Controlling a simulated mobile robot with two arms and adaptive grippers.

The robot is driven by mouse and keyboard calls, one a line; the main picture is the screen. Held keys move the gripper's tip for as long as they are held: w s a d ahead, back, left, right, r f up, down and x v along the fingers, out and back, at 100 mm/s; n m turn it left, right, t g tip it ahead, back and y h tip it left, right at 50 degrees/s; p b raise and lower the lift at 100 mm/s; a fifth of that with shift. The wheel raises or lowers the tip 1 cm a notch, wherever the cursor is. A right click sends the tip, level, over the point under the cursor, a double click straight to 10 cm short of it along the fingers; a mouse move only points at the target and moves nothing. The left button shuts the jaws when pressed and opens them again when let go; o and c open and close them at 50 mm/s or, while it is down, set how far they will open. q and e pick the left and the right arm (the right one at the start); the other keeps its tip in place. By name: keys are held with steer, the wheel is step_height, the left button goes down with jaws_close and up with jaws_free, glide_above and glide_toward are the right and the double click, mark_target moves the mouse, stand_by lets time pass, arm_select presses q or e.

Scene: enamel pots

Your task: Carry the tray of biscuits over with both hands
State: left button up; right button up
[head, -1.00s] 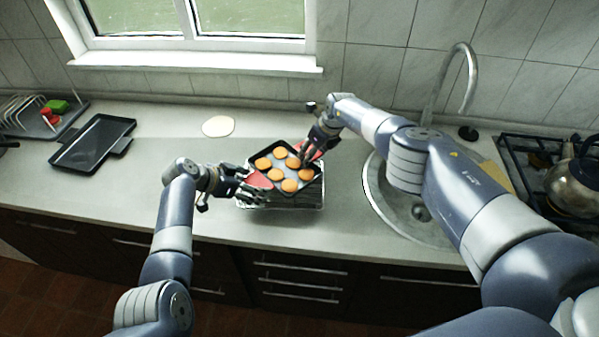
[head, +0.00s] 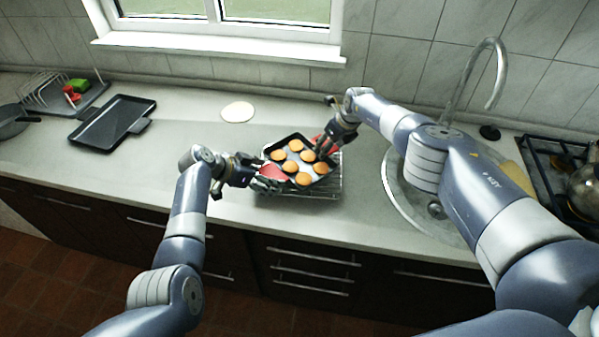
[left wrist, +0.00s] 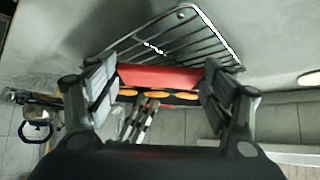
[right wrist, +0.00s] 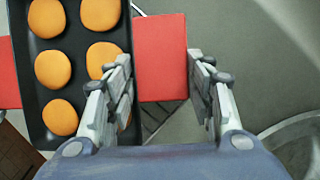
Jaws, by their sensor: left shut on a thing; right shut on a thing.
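The dark tray (head: 285,143) carries several round golden biscuits (head: 301,157). It has red grips on its two ends; the left one (left wrist: 160,77) shows in the left wrist view and the right one (right wrist: 160,57) in the right wrist view. My left gripper (head: 273,179) is shut on the left red grip. My right gripper (head: 325,146) is shut on the right red grip, its fingers on either side of it. A wire rack (head: 325,189) lies under the tray on the counter. I cannot tell whether the tray touches it.
An empty dark tray (head: 112,122) lies on the counter (head: 185,150) at the left, near a dish rack (head: 60,95). A pale round disc (head: 237,112) lies behind my left gripper. The sink (head: 408,205) and hob (head: 560,180) are at the right.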

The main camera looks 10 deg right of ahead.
arm_select(q)
steer(key=shift+w+d+f+b, duration=0.2)
steer(key=shift+d+f+b, duration=0.2)
steer(key=shift+f+b, duration=0.2)
arm_select(e)
steer(key=shift+a+f, duration=0.15)
steer(key=shift+f, duration=0.35)
steer(key=shift+a+f, duration=0.15)
steer(key=shift+f, duration=0.35)
arm_select(q)
steer(key=shift+f+b, duration=0.6)
steer(key=shift+b, duration=0.05)
arm_select(e)
steer(key=shift+s+f, duration=0.1)
steer(key=shift+f, duration=0.45)
arm_select(q)
steer(key=o, duration=1.2)
steer(key=shift+s+r, duration=0.1)
arm_select(e)
steer(key=o, duration=1.2)
steer(key=shift+r, duration=0.1)
arm_select(q)
steer(key=shift+o, duration=1)
steer(key=shift+a, duration=0.1)
arm_select(e)
steer(key=shift+o, duration=1)
arm_select(q)
steer(key=shift+a, duration=0.1)
arm_select(e)
steer(key=shift+d, duration=0.25)
